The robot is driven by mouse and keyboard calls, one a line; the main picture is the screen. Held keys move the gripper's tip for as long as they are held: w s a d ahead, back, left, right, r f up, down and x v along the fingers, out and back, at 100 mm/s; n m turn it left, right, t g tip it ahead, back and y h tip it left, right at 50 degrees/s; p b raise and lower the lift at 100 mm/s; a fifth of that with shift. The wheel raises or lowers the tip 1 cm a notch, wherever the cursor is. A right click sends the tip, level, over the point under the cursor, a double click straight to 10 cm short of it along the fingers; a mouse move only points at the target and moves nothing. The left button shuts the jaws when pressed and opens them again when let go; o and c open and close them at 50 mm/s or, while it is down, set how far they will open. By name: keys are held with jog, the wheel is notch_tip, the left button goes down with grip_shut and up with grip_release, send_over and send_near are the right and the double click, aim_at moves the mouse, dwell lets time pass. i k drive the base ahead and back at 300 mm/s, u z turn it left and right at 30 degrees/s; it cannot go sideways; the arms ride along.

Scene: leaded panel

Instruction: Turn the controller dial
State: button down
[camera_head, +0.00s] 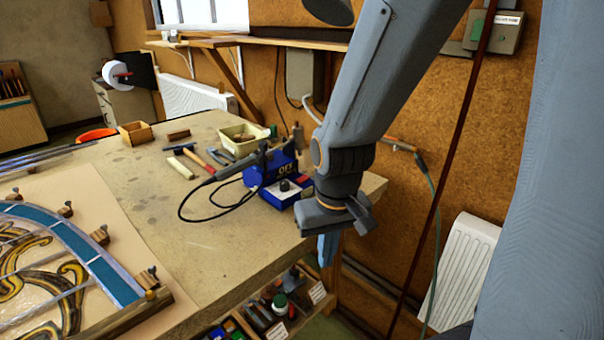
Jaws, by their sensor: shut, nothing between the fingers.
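The controller (271,168) is a blue box with a pale front face, standing near the right edge of the workbench. Its dark dial (285,185) sits on that face, and lettering that seems to read "OFF" is above it. A black cable loops from the controller to a soldering iron (222,174) lying to its left. My gripper (327,250) hangs to the right of and nearer than the controller, by the bench's edge, pointing down. Its blue-grey fingers are shut with nothing between them and appear apart from the dial.
The workbench (215,245) is clear in its middle front. A leaded panel (60,260) with wooden blocks lies at the left. Hammers, a yellowish tray (240,140) and a small wooden box (135,133) stand farther back. A shelf with jars (279,303) is below the bench.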

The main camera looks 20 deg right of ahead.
aim_at(284, 186)
jog(key=z, duration=0.05)
jog(key=i, duration=0.8)
jog(key=k, duration=1.1)
jog(key=z, duration=0.35)
jog(key=i, duration=1.1)
jog(key=z, duration=0.35)
